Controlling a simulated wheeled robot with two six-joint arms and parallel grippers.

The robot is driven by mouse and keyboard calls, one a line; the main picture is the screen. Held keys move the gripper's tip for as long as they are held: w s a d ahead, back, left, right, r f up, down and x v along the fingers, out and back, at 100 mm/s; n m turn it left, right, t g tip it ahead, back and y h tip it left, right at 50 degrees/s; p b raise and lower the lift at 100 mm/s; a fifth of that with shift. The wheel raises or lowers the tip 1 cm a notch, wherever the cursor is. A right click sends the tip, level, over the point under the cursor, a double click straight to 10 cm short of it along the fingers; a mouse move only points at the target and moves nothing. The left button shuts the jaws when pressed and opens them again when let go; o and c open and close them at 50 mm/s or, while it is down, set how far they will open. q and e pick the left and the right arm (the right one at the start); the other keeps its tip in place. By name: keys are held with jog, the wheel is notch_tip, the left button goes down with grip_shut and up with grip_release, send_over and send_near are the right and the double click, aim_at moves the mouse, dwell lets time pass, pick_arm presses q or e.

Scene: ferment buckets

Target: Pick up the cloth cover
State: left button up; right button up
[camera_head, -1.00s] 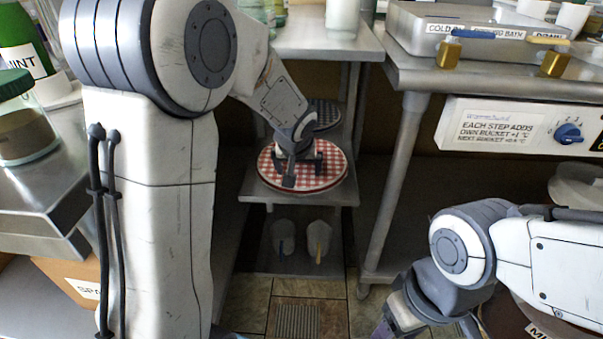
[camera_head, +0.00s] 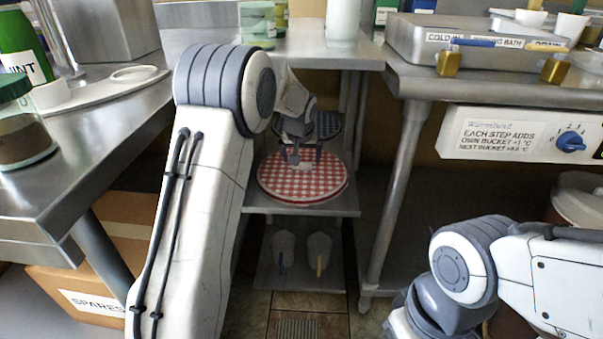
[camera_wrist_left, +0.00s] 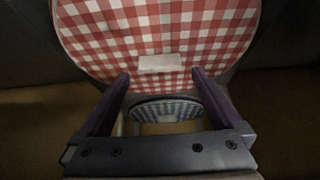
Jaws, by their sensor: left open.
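The cloth cover (camera_head: 302,189) is a round red-and-white checked piece lying on the metal shelf under the bench in the head view. It fills the upper part of the left wrist view (camera_wrist_left: 160,35) and has a small white tab (camera_wrist_left: 162,64) at its edge. My left gripper (camera_head: 302,157) is open at the far part of the cover, near the tab. In the left wrist view its two fingers (camera_wrist_left: 160,82) stand on either side, with the tab between and just beyond the tips. I cannot tell whether they touch the cloth. My right gripper is out of view.
Two cups (camera_head: 318,252) stand on the lower shelf. The bench top (camera_head: 340,52) hangs above the shelf, and a table leg (camera_head: 395,170) stands to the right.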

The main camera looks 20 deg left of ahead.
aim_at(302, 168)
pick_arm(q)
jog(key=x, duration=0.2)
jog(key=shift+w+f+b, duration=0.15)
jog(key=shift+f+b, duration=0.2)
jog(key=shift+f, duration=0.05)
jog(key=c, duration=1.3)
